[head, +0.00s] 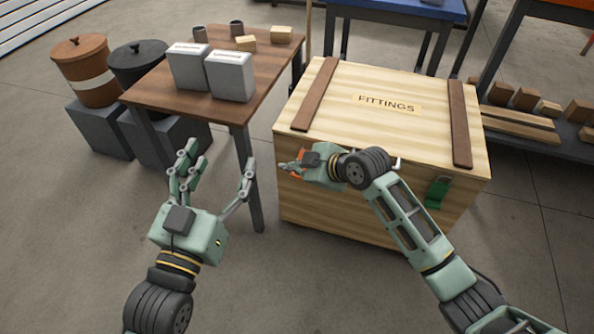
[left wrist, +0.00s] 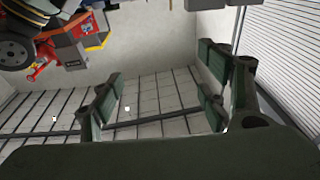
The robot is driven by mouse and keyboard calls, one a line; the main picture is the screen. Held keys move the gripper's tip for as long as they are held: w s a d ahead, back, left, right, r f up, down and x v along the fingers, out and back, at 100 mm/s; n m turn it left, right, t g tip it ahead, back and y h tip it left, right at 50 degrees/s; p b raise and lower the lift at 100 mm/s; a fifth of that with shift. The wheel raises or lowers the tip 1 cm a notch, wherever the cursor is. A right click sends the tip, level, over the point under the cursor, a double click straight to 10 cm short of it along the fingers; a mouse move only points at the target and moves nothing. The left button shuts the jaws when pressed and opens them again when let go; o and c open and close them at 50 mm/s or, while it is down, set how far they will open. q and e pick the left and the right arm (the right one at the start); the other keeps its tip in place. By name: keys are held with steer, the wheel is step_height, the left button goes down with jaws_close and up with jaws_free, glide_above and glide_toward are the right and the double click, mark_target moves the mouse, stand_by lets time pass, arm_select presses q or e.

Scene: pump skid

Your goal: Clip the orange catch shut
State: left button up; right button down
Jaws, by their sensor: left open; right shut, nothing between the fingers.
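The wooden crate (head: 375,84) marked FITTINGS stands with its lid down. The orange catch (head: 297,176) is on the left part of its front face, mostly hidden behind my right gripper (head: 290,166). My right gripper is shut with nothing in it, right at the catch; I cannot tell whether they touch or whether the catch is clipped. A green catch (head: 437,192) is on the right part of the front. My left gripper (head: 219,167) is open and empty, left of the crate, its fingers pointing up; its fingers also show in the left wrist view (left wrist: 165,95).
A brown table (head: 185,100) with two grey-white boxes, cups and small blocks stands left of the crate. Two lidded bins (head: 83,72) stand on grey blocks further left. A blue-topped bench (head: 400,8) and a shelf (head: 525,120) stand behind. The floor in front is clear.

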arm_select(q)
steer(key=shift+s+d+r+t, duration=0.15)
steer(key=shift+r+t, duration=0.25)
steer(key=shift+r, duration=0.3)
steer(key=shift+s+a+r+t, duration=0.1)
steer(key=shift+r+t, duration=0.3)
steer(key=shift+r, duration=0.25)
arm_select(e)
steer(key=shift+w+d+f, duration=0.1)
steer(key=shift+w+f, duration=0.15)
steer(key=shift+f, duration=0.25)
